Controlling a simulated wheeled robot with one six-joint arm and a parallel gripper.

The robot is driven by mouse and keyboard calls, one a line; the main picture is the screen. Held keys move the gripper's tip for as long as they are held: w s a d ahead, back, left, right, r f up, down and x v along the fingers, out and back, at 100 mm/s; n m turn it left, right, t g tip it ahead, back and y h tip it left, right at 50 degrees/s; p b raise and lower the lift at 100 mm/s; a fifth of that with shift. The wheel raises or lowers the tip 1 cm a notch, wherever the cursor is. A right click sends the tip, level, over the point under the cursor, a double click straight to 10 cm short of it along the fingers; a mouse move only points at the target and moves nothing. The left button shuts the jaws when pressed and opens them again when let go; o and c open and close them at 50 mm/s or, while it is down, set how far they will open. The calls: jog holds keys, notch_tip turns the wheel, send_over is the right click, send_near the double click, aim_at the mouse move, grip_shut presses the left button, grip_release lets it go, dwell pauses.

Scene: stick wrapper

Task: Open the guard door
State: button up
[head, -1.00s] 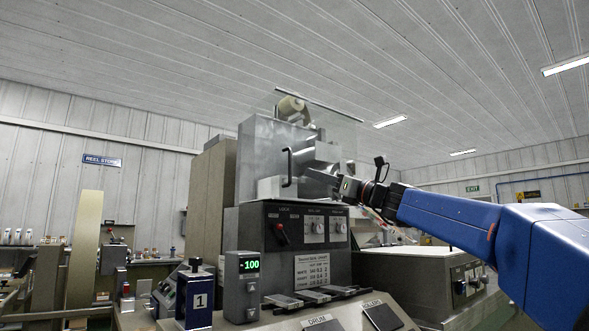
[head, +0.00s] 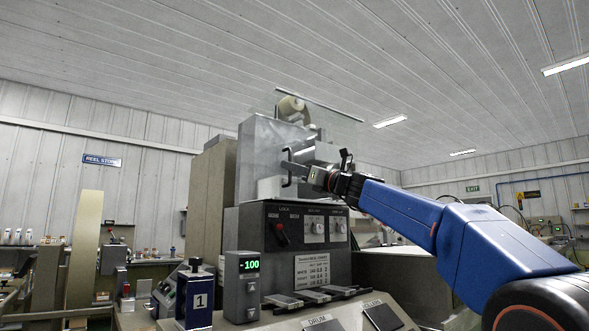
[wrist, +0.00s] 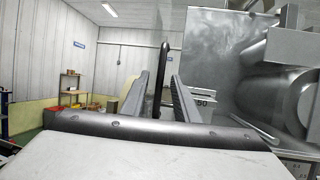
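My gripper (head: 294,167) is at the handle, reaching in from the right. In the wrist view the handle (wrist: 162,75) stands between the two grey fingers of my gripper (wrist: 161,100), with a small gap on each side. The fingers are open and do not appear to press on it. My gripper hides part of the handle in the head view.
A control panel (head: 308,228) with a red switch and dials lies below the door. A roll (head: 291,107) sits on top of the machine. A display box (head: 242,286) reading -100 stands at the front. A metal drum (wrist: 275,60) shows at right in the wrist view.

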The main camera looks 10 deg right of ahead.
grip_shut()
jog(key=w+d, duration=0.5)
jog(key=d, duration=0.3)
jog(key=w+d, duration=0.5)
jog(key=d, duration=0.4)
grip_release()
jog(key=shift+s+d, duration=0.15)
jog(key=v, duration=1.7)
jog(key=shift+f, duration=0.15)
jog(key=shift+d, duration=0.1)
